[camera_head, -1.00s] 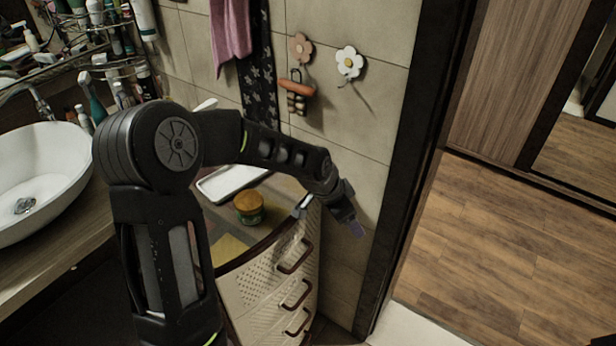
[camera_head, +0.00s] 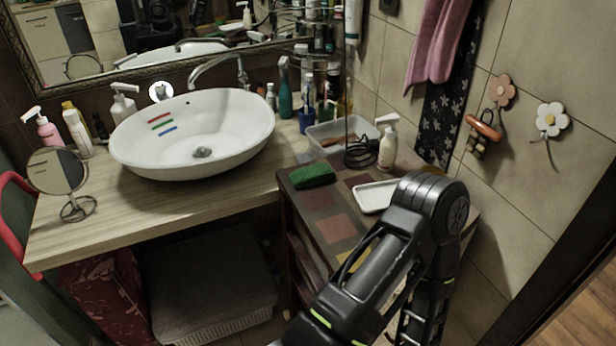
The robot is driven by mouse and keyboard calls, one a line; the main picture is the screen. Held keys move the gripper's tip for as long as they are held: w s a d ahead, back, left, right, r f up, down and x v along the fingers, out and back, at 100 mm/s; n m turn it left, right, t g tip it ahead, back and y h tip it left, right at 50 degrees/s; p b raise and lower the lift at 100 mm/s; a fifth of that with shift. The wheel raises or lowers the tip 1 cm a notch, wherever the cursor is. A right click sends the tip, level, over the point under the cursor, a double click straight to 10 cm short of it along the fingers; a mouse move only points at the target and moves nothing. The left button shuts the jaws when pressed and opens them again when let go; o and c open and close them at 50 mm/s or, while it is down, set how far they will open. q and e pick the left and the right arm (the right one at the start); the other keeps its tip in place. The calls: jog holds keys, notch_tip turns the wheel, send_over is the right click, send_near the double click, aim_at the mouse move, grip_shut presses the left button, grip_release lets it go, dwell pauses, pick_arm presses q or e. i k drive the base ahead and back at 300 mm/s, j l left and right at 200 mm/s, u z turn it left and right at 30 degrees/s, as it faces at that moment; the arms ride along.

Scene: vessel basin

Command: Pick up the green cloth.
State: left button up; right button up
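The green cloth (camera_head: 313,176) is a small dark green folded piece. One of my arms reaches up from the bottom edge to an elbow at the right, in front of the cabinet's right part. Its forearm bends down from there, and I make out no gripper fingers. Neither gripper shows clearly, and nothing touches the cloth.
The white basin (camera_head: 190,140) stands on the wooden counter (camera_head: 150,215) at left. A round mirror (camera_head: 58,172) is far left.

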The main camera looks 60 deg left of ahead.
aim_at(320, 172)
jog(key=k+u, duration=0.1)
jog(key=k, duration=0.25)
jog(key=u, duration=1.75)
jog(key=j+z, duration=0.75)
jog(key=k+j+z, duration=0.1)
jog(key=z, duration=0.25)
jog(key=j, duration=0.1)
